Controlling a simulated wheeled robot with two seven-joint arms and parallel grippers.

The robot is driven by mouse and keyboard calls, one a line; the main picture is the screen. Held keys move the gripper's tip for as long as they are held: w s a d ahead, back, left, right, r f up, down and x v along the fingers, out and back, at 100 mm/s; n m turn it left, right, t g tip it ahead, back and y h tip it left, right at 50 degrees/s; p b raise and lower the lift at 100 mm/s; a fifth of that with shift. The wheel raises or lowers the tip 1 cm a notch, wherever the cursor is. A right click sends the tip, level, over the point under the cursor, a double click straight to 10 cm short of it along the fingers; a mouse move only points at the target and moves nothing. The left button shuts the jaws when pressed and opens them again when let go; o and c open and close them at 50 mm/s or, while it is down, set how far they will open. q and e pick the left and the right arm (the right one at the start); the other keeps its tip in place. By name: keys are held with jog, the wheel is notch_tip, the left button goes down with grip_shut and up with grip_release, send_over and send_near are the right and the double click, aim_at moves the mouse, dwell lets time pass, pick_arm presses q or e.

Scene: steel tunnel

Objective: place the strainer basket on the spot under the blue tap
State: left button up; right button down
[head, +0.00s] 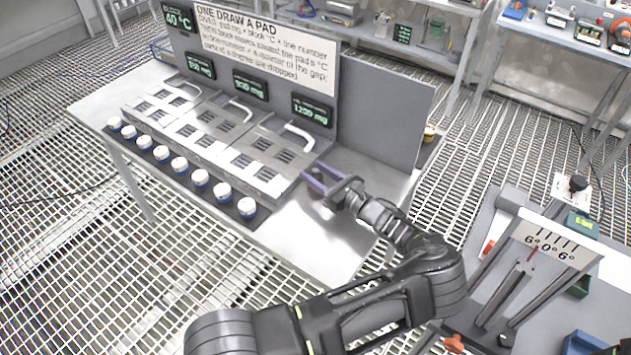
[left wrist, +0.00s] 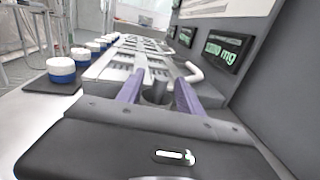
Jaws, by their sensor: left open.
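I cannot make out a strainer basket or a blue tap in either view. My left gripper (head: 318,182) is over the right end of the steel bench, its two purple fingers apart. In the left wrist view the open fingers (left wrist: 158,95) point along the bench toward a metal block with white handles. A short dark grey cylinder (left wrist: 155,92) shows between them; I cannot tell whether it touches them. My right gripper is not in view.
The bench (head: 325,235) carries the slotted block (head: 205,135), a row of several white-and-blue jars (head: 180,165) and an upright sign panel (head: 265,45). A tilt-gauge stand (head: 550,245) is at the right. Shelves stand behind. Grating floor (head: 90,250) lies open at left.

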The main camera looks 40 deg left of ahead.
pick_arm(q)
grip_shut()
dwell(0.5)
